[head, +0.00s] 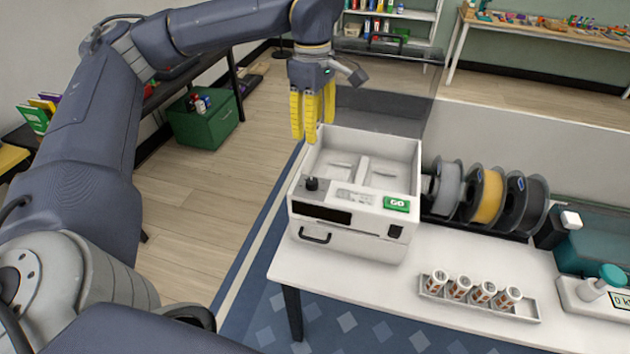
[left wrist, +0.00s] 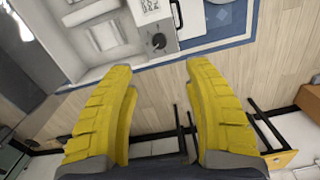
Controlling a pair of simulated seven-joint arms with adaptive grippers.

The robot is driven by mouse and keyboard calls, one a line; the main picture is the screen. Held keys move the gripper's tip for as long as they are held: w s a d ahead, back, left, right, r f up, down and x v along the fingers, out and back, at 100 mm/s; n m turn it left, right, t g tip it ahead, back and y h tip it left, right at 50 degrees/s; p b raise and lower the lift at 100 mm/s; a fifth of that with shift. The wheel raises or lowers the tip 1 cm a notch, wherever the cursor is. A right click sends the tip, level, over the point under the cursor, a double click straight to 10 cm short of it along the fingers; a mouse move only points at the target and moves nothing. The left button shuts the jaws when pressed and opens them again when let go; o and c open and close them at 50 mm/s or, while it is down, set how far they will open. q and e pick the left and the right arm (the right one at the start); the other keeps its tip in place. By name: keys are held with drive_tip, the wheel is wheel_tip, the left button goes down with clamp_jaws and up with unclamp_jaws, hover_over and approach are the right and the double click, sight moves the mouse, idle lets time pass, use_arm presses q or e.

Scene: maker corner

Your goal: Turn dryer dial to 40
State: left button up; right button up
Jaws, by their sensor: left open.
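The dryer (head: 350,235) is a white box on the left part of the white table, with its clear lid raised behind it. Its black dial (head: 312,183) sits on the front left of the top panel, beside a printed label and a green GO button (head: 397,204). The dial also shows in the left wrist view (left wrist: 158,41), ahead of the fingertips; its setting is too small to read. My left gripper (head: 312,138) is open and empty, pointing down above the dryer's back left corner, apart from the dial. Its yellow fingers (left wrist: 160,72) are spread wide. My right gripper is not visible.
Several filament spools (head: 487,194) stand right of the dryer. A tray (head: 480,305) of small cylinders lies at the table's front. A scale (head: 598,296) is at the right. The raised lid (head: 385,85) stands behind the dryer. Open floor lies left of the table.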

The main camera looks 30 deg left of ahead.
sight(312, 181)
use_arm(q)
drive_tip(key=f, duration=1.7)
drive_tip(key=shift+a+f, duration=0.15)
drive_tip(key=shift+a, duration=0.2)
drive_tip(key=shift+c, duration=0.5)
clamp_jaws()
